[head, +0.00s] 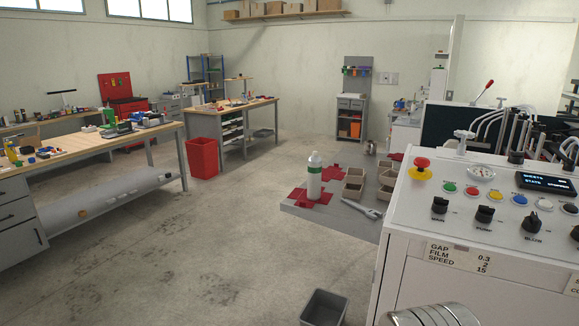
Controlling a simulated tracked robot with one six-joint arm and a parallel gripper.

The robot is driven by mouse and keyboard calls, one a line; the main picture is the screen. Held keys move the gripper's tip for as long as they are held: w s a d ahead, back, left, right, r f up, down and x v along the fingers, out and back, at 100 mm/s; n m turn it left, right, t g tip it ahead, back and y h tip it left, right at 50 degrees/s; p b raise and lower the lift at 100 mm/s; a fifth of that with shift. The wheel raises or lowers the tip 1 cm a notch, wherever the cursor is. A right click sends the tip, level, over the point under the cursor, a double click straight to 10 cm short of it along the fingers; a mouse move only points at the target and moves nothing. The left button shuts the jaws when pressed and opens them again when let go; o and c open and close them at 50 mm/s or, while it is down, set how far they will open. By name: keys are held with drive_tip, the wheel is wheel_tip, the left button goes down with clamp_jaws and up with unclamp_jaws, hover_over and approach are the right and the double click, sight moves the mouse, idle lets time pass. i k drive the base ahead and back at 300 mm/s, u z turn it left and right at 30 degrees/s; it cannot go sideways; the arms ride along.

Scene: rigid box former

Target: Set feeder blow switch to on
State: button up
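The control panel (425,222) of a white machine stands at the right in the head view. It carries a row of black rotary switches. The third one (532,221) has a small label under it that seems to read BLOW. The one to its left (484,214) seems to be labelled PUMP, and another (439,205) sits further left. Which positions the knobs point to is too small to tell. A silvery rounded part of my arm shows at the bottom edge below the panel. My gripper's fingers are not in view.
A red mushroom button (421,164), a gauge (481,172), several coloured buttons and a dark display (545,183) sit above the switches. A grey bin (323,308) stands on the floor left of the machine. A low grey platform (330,222) holds a bottle (314,178). Open floor lies left.

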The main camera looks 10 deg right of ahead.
sight(531, 223)
drive_tip(key=z, duration=1.4)
